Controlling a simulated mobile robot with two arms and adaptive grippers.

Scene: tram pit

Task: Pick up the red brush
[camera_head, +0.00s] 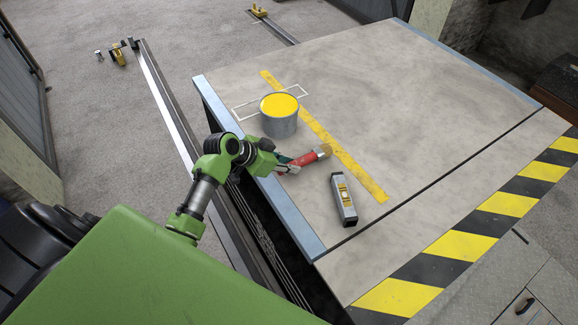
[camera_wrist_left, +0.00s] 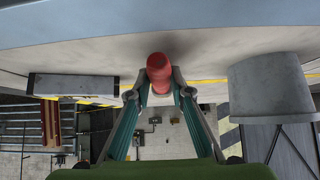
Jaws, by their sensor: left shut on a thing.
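The red brush (camera_head: 306,160) is over the grey platform near its left edge, with its tan bristle end pointing right in the head view. My left gripper (camera_head: 285,165) reaches in from the left and is shut on the brush. In the left wrist view, the brush's red end (camera_wrist_left: 159,70) sits between the two fingertips of my left gripper (camera_wrist_left: 160,90). The wrist view looks upside down, with the platform surface (camera_wrist_left: 190,45) close to the brush. I cannot tell whether the brush touches the platform. My right gripper is not in view.
A bucket of yellow paint (camera_head: 279,122) stands behind the brush on the platform. A grey level-like tool (camera_head: 343,200) lies in front of it, to the right. A yellow line (camera_head: 320,135) crosses the platform. The platform's far right is clear. Rails (camera_head: 165,100) run along its left.

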